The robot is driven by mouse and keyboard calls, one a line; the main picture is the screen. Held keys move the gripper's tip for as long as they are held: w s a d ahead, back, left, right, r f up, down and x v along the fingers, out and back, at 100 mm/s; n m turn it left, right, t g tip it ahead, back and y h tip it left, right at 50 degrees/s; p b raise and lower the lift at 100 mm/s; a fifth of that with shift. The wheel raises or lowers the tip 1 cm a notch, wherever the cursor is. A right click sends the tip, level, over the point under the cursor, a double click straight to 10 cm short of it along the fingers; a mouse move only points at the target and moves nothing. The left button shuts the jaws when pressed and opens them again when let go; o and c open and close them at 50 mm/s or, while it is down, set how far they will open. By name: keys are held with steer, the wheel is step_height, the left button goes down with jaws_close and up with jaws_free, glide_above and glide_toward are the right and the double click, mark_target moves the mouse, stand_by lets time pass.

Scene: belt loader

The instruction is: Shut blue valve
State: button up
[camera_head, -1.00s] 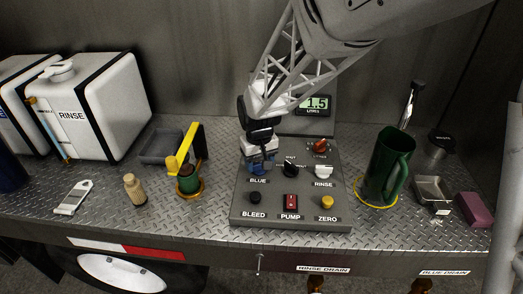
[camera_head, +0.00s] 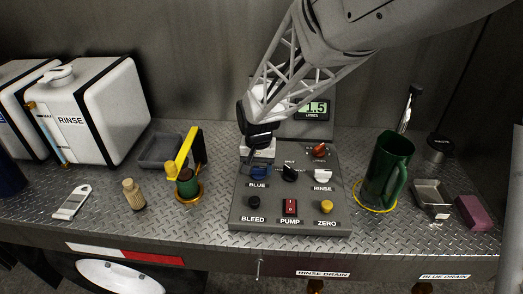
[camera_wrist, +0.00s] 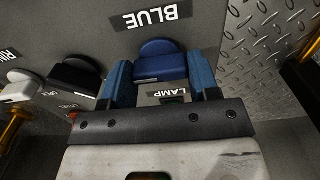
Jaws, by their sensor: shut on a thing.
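In the head view my gripper (camera_head: 258,166) comes down over the panel's left side and hides most of the knob.
A black knob (camera_head: 289,173) and the white RINSE knob (camera_head: 323,175) are to the right on the panel. A red knob (camera_head: 320,150) is behind. The BLEED, PUMP (camera_head: 290,207) and ZERO controls are in front. A green jug (camera_head: 386,168) stands right of the panel.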

mark_target(258, 167)
steer(key=o, duration=0.9)
steer(key=shift+r, duration=0.2)
steer(key=shift+r, duration=3.75)
